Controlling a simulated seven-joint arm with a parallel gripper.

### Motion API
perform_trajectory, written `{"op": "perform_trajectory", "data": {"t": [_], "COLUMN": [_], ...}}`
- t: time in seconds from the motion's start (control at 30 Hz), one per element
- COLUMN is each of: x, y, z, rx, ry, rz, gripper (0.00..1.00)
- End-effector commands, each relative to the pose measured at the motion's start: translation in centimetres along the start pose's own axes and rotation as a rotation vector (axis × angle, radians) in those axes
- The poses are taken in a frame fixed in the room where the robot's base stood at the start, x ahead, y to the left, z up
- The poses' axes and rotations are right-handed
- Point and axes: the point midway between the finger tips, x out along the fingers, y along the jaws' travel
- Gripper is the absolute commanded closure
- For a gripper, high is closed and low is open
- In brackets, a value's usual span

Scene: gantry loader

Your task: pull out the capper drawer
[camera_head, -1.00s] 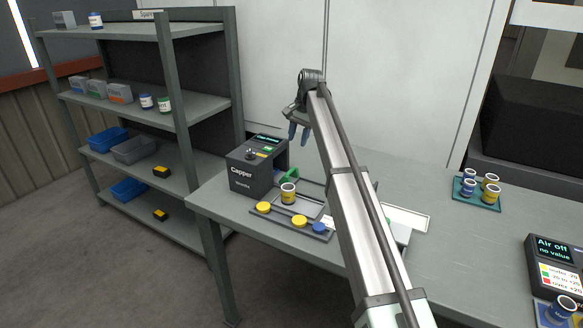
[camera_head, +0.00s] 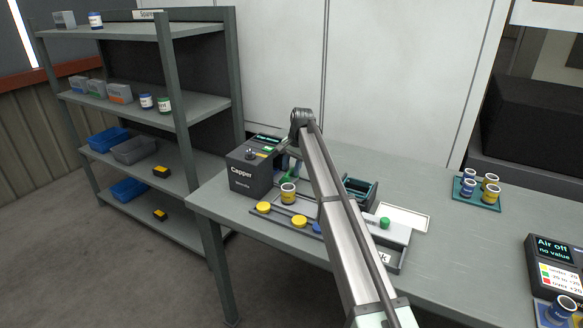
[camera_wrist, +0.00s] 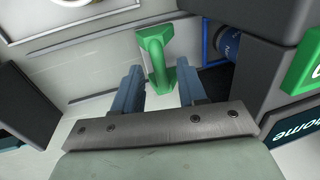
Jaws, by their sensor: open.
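The capper (camera_head: 250,171) is a dark box with a lit screen, standing at the left end of the table. In the wrist view its drawer's green handle (camera_wrist: 158,55) stands between my two blue fingers, near their tips; I cannot tell whether they touch it. My gripper (camera_head: 288,168) is open at the capper's right side, and shows from behind in the wrist view (camera_wrist: 159,72). A blue jar (camera_wrist: 228,44) shows in a dark opening right of the handle. In the head view my gripper mostly hides the handle and the drawer front.
A yellow-banded jar (camera_head: 288,196) stands close to my gripper, with yellow caps (camera_head: 299,221) in front. A dark teal bin (camera_head: 361,188) and a green cap (camera_head: 385,223) lie right of my arm. A teal tray (camera_head: 490,205) holds several jars.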

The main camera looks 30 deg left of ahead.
Motion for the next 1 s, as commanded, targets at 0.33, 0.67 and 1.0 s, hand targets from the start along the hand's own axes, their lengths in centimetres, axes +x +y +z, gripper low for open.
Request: {"op": "perform_trajectory", "data": {"t": [0.33,0.67,1.0], "x": [0.18,0.16,0.15], "y": [0.00,0.00,0.00], "z": [-0.01,-0.01,-0.01], "rx": [0.000,0.000,0.000], "ry": [0.000,0.000,0.000], "rz": [0.000,0.000,0.000], "gripper": [0.61,0.92,1.00]}}
